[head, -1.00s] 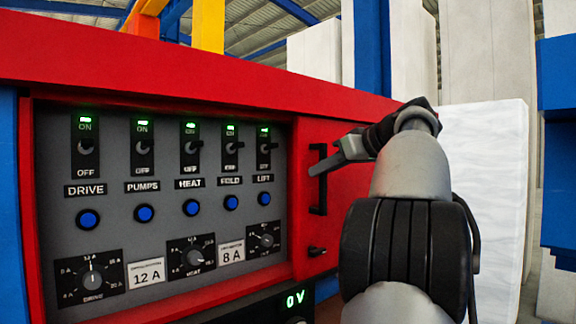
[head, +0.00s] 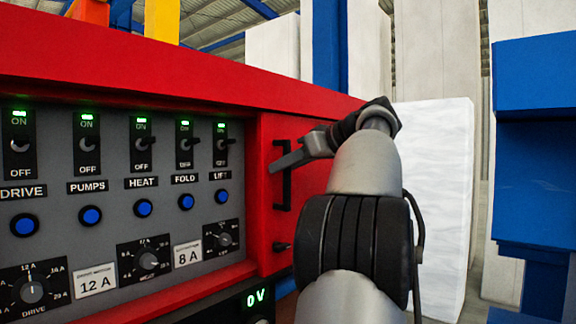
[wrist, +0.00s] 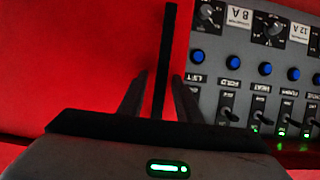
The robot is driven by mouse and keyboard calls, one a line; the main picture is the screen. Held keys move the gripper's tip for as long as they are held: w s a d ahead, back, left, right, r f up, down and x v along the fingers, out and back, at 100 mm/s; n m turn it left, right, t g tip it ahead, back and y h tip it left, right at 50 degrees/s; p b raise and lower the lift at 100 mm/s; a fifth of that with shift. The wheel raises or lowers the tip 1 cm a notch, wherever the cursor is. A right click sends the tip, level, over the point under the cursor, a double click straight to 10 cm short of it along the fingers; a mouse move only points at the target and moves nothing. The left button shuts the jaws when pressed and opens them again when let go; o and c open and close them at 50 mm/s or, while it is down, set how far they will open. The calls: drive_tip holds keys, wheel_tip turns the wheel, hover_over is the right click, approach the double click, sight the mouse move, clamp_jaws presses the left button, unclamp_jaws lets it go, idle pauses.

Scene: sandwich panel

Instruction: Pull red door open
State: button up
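The red door (head: 268,215) is at the right end of the panel and looks closed, flush with its frame. Its black vertical bar handle (head: 287,190) stands out from it. My gripper (head: 274,163) reaches the handle from the right, with a finger across its upper part. In the wrist view the handle (wrist: 166,45) runs between the two fingers of my gripper (wrist: 159,76). The fingers are apart, one on each side, with a gap showing on the left. My arm hides the door's right side in the head view.
A grey control panel (head: 107,230) with switches, blue buttons and dials is left of the door. A small black knob (head: 281,246) sits below the handle. A white block (head: 440,200) stands behind my arm, and a blue structure (head: 540,140) is at the right.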

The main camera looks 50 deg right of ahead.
drive_tip(key=shift+s, duration=0.1)
drive_tip(key=p+v, duration=0.1)
drive_tip(key=v, duration=1.6)
drive_tip(key=shift+r, duration=0.15)
